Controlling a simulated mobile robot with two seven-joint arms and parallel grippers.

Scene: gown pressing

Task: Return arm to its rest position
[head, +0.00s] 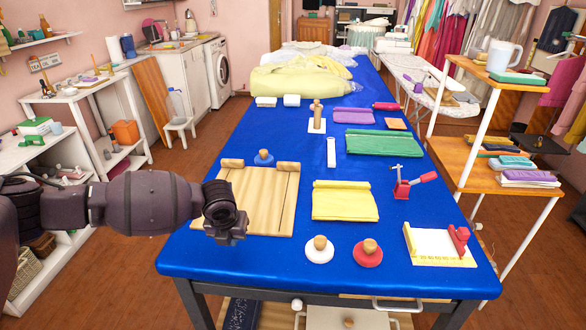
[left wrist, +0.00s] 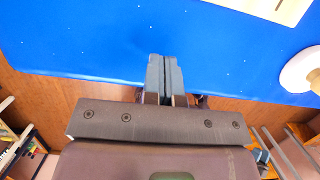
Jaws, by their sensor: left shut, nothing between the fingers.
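My left arm (head: 150,203) reaches in from the left in the head view. Its gripper (head: 232,238) hangs over the front left part of the blue table (head: 210,255), beside the wooden board (head: 258,205). In the left wrist view the two gripper fingers (left wrist: 165,62) are together and empty, above the table's edge. The wrist partly hides the board's left side. My right arm and gripper are not in view.
On the table are a folded yellow cloth (head: 345,202), a white knob disc (head: 318,250), a red knob disc (head: 368,253), a red clamp (head: 412,185) and a cream tray (head: 425,248). White shelves (head: 100,110) stand left, a wooden-shelved rack (head: 475,165) right. The table's front left corner is clear.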

